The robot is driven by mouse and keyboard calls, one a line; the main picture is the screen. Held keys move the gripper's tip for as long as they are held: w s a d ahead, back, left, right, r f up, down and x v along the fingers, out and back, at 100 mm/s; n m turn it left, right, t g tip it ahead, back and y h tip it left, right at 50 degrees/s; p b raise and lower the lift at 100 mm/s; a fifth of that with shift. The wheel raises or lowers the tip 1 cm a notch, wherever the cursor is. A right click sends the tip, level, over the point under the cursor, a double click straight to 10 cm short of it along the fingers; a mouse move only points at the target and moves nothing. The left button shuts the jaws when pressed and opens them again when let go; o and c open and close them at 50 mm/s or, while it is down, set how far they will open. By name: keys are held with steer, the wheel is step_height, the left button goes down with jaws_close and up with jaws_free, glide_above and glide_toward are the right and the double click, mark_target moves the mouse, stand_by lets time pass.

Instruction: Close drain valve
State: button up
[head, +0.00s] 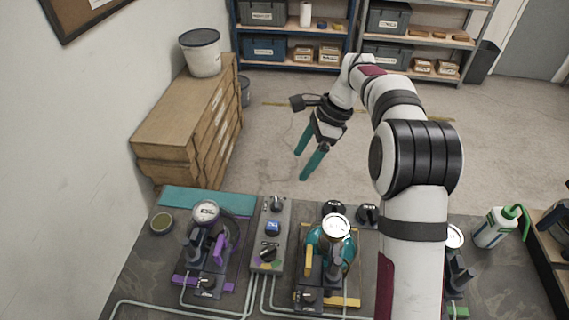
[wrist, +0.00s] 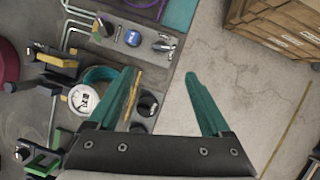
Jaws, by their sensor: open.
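Valve stations stand on the grey bench, and I cannot read which one is the drain valve. The left one has a purple lever (head: 219,248) and a gauge (head: 206,212). The middle one has a yellow lever (head: 308,260), a teal ring and a gauge (head: 336,226); its gauge (wrist: 83,98) also shows in the wrist view. A right station with a gauge (head: 453,237) is mostly hidden behind my arm; a green part (wrist: 42,161) shows in the wrist view. My gripper (head: 304,165) is open and empty, teal fingers pointing down, beyond the bench's far edge, apart from every lever.
A grey control box (head: 270,236) with knobs and a blue display stands between the left and middle stations. Black knobs (head: 367,213) sit behind the middle station. A white bottle (head: 495,228) stands at right. A wooden crate (head: 190,120) with a bucket (head: 201,52) is at back left. Floor beyond is clear.

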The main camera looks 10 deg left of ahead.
mark_target(277, 202)
steer(key=x, duration=1.5)
steer(key=shift+a+f, duration=0.2)
steer(key=shift+f, duration=0.1)
jaws_close()
